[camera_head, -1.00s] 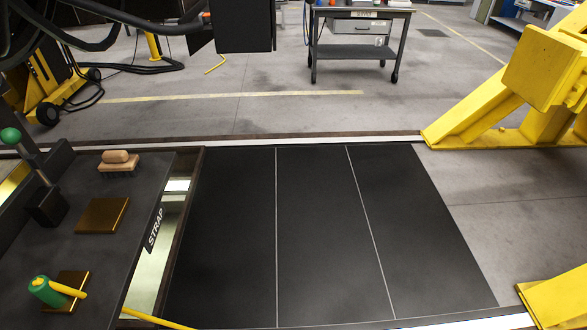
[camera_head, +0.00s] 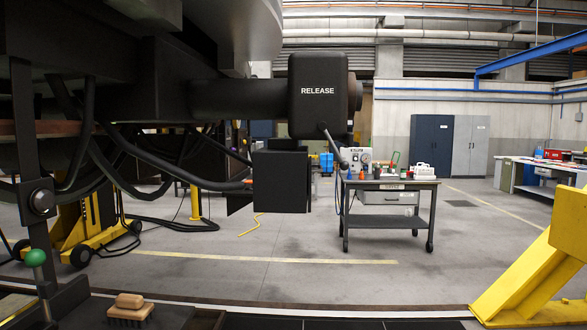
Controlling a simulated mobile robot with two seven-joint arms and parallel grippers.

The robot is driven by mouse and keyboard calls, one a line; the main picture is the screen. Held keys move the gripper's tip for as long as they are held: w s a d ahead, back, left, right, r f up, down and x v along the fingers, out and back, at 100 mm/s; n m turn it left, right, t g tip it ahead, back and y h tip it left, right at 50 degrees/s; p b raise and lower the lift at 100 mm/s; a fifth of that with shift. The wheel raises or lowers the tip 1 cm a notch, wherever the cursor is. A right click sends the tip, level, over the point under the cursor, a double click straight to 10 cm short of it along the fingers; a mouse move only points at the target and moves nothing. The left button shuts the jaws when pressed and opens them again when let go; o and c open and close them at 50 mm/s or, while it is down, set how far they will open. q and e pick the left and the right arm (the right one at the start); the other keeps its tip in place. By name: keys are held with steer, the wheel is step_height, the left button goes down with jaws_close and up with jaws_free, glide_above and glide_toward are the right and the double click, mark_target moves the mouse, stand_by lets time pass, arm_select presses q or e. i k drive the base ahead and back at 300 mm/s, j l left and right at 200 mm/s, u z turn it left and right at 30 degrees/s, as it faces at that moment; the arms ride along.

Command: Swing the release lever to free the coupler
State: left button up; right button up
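The coupler head (camera_head: 318,95) is a dark block marked RELEASE at the end of a thick shaft (camera_head: 235,98) under the railcar (camera_head: 110,40). The release lever (camera_head: 333,146) is a short dark bar at the block's lower right. It slants down and to the right and ends in a rounded tip. A workbench with grey equipment stands behind the tip. Neither of my grippers is in view.
A black box (camera_head: 281,180) hangs below the coupler, with dark hoses to its left. A green-knobbed lever (camera_head: 35,258) and a brush (camera_head: 130,308) are at lower left. A yellow stand (camera_head: 540,265) is at right. Open floor (camera_head: 300,280) lies between.

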mark_target(322, 126)
steer(key=i+l+u, duration=0.2)
steer(key=l+u, duration=0.15)
steer(key=i+l+u, duration=0.1)
steer(key=l+u, duration=0.3)
steer(key=i+l+u, duration=0.1)
steer(key=l+u, duration=0.25)
steer(key=l, duration=0.15)
steer(key=l+u, duration=0.4)
